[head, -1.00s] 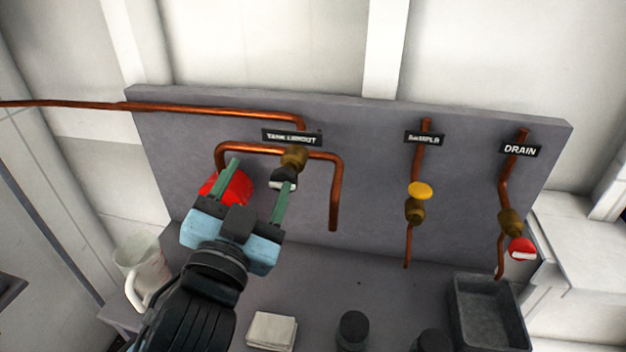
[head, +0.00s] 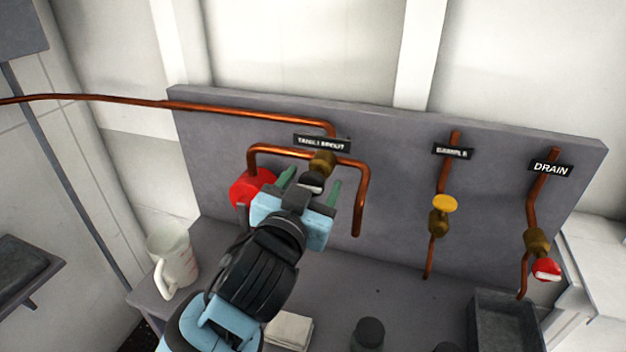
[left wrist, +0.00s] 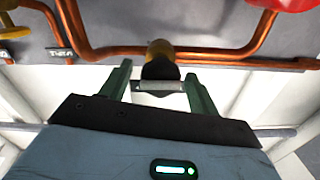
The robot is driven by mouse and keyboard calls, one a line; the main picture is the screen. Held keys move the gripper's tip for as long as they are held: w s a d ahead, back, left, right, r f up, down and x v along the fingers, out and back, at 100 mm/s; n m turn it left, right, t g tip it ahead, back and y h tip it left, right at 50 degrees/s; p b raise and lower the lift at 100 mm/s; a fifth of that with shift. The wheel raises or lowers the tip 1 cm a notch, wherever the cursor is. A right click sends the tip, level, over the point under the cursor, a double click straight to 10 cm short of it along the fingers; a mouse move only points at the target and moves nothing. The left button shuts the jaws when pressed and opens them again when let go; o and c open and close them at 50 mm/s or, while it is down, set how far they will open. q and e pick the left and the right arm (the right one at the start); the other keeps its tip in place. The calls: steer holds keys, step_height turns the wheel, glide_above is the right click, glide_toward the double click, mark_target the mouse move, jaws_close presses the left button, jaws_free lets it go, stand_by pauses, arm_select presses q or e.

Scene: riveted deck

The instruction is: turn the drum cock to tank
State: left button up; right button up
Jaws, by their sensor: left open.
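The drum cock is a brass valve (head: 322,162) with a black handle (head: 312,184), set in the copper pipework under a black label (head: 321,143) whose wording I cannot read surely. My left gripper (head: 311,190) is open, with its green fingers on either side of the black handle. In the left wrist view the brass body (left wrist: 160,50) and black handle (left wrist: 160,73) show between the open fingertips (left wrist: 160,86). I cannot tell whether a finger touches the handle. My right gripper is in no view.
A red round thing (head: 250,188) sits just left of the left gripper. A yellow-handled valve (head: 445,204) and a red-handled valve (head: 545,269) under DRAIN are farther right. A jug (head: 175,262), folded cloth (head: 289,329) and grey tray (head: 505,308) stand on the bench.

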arm_select(q)
steer(key=shift+w+d, duration=0.2)
steer(key=shift+w, duration=0.4)
steer(key=c, duration=1)
